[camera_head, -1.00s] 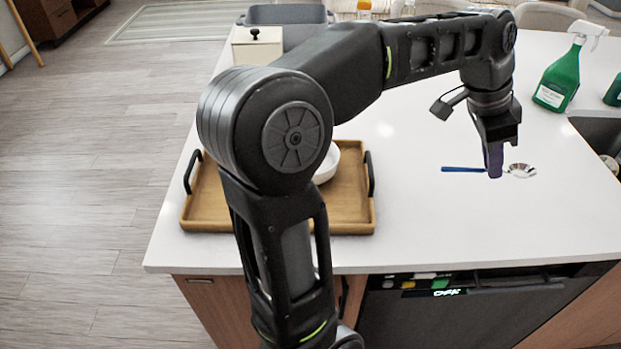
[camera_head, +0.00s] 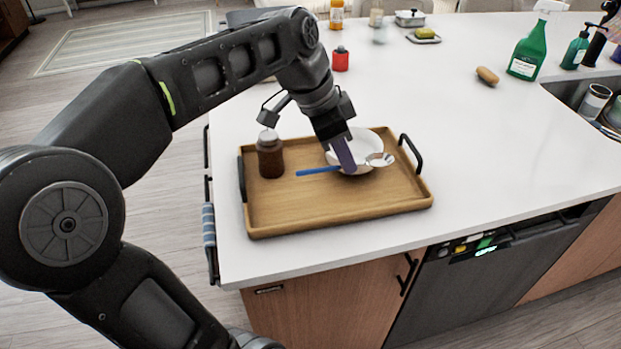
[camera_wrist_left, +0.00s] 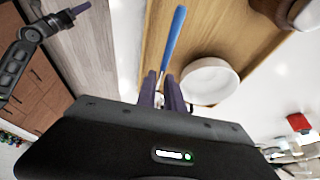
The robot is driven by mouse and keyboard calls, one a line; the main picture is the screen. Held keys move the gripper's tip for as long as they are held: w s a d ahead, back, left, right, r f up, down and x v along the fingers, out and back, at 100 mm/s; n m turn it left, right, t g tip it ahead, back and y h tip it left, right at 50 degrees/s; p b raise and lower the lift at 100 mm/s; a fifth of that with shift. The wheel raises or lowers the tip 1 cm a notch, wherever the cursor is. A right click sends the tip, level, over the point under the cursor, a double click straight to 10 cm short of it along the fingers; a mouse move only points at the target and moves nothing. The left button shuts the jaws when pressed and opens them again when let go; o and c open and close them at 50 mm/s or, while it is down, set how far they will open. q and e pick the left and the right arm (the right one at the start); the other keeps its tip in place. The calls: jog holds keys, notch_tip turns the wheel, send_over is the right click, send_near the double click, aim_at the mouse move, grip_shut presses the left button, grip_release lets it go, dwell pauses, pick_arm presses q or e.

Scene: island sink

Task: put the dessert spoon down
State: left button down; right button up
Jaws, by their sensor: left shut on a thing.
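The dessert spoon has a blue handle (camera_head: 318,171) and a shiny metal bowl (camera_head: 380,159). My left gripper (camera_head: 348,170) is shut on the spoon between handle and bowl, above the wooden tray (camera_head: 340,215). The spoon lies roughly level, across the front of the white bowl (camera_head: 368,140) in the head view. In the left wrist view the blue handle (camera_wrist_left: 173,40) points away from the purple fingers (camera_wrist_left: 163,92), with the white bowl (camera_wrist_left: 208,82) beside it. The gap between spoon and tray is hard to judge.
A brown jar (camera_head: 270,155) stands on the tray's left part. The tray's front strip is bare. A red container (camera_head: 340,60), a brown sponge-like object (camera_head: 487,76) and a green spray bottle (camera_head: 528,48) stand or lie farther back. The sink (camera_head: 575,95) is at right.

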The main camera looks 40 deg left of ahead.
pick_arm(q)
jog(key=shift+w+d, duration=0.15)
jog(key=shift+w, duration=0.05)
jog(key=shift+s+f, duration=0.1)
jog(key=shift+f, duration=0.4)
send_over(348, 206)
jog(key=a, duration=0.1)
jog(key=shift+s+f, duration=0.25)
jog(key=shift+f, duration=1.1)
jog(key=shift+s+f, duration=0.2)
jog(key=shift+f, duration=1.1)
jog(key=shift+f, duration=1.85)
jog(key=shift+f, duration=0.15)
jog(key=c, duration=1.5)
grip_release()
jog(key=shift+o, duration=0.2)
